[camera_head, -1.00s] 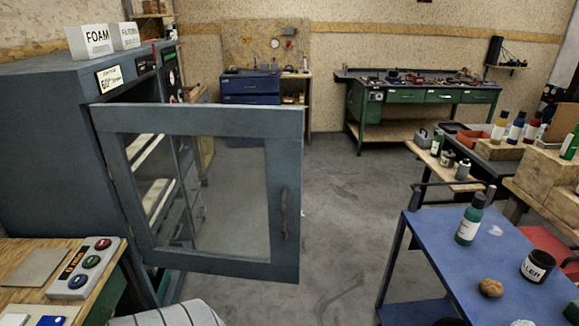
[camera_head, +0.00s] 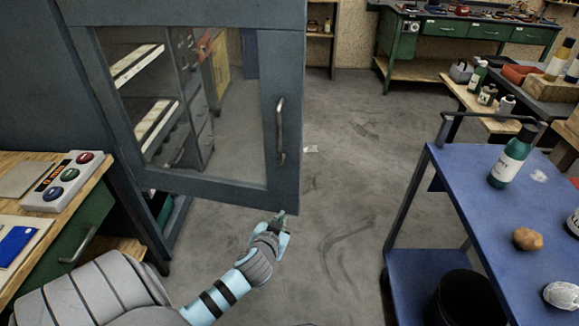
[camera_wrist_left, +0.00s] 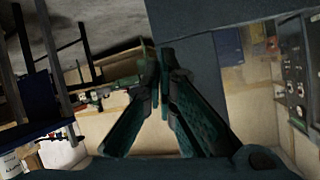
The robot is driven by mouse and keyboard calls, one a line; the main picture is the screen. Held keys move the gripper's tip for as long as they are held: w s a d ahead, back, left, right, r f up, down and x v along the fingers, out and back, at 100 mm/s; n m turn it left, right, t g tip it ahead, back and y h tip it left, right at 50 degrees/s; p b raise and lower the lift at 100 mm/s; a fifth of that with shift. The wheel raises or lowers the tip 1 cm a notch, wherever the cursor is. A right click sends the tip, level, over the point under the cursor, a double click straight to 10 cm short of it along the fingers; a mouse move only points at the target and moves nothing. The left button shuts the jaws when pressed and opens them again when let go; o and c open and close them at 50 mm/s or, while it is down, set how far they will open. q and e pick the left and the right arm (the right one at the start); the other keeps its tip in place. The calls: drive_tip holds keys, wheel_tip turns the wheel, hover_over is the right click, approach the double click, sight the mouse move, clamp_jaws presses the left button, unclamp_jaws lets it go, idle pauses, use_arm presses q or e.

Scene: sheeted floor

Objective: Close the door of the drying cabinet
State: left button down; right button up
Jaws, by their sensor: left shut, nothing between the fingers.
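The drying cabinet (camera_head: 40,120) stands at the left, with its grey-framed glass door (camera_head: 283,70) swung open towards me. The door's bar handle (camera_head: 280,128) is on the right side of its frame. My left gripper (camera_head: 281,216) is shut and empty, by the lower right corner of the door. In the head view I cannot tell whether it touches the door. In the left wrist view the closed fingertips (camera_wrist_left: 164,52) show in front of the grey door frame (camera_wrist_left: 188,50). My right gripper is not in view.
A wooden-topped bench with a button box (camera_head: 62,181) is at the left. A blue cart (camera_head: 470,200) with a green bottle (camera_head: 512,158) stands at the right. Grey floor (camera_head: 345,170) between door and cart is clear. A green workbench (camera_head: 465,30) is at the back.

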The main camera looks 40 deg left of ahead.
use_arm(q)
wheel_tip(320, 180, up, 8)
drive_tip(key=w+n+t+y+b, duration=0.1)
drive_tip(key=t+b, duration=0.1)
drive_tip(key=t, duration=0.1)
drive_tip(key=n+t+y+b, duration=0.1)
drive_tip(key=n+t+y, duration=0.1)
approach(296, 136)
drive_tip(key=b+x, duration=0.1)
drive_tip(key=x, duration=0.6)
drive_tip(key=shift+b, duration=0.35)
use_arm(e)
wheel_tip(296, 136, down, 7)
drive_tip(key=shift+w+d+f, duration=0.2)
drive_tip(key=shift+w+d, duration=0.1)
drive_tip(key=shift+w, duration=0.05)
use_arm(q)
drive_tip(key=shift+w, duration=0.1)
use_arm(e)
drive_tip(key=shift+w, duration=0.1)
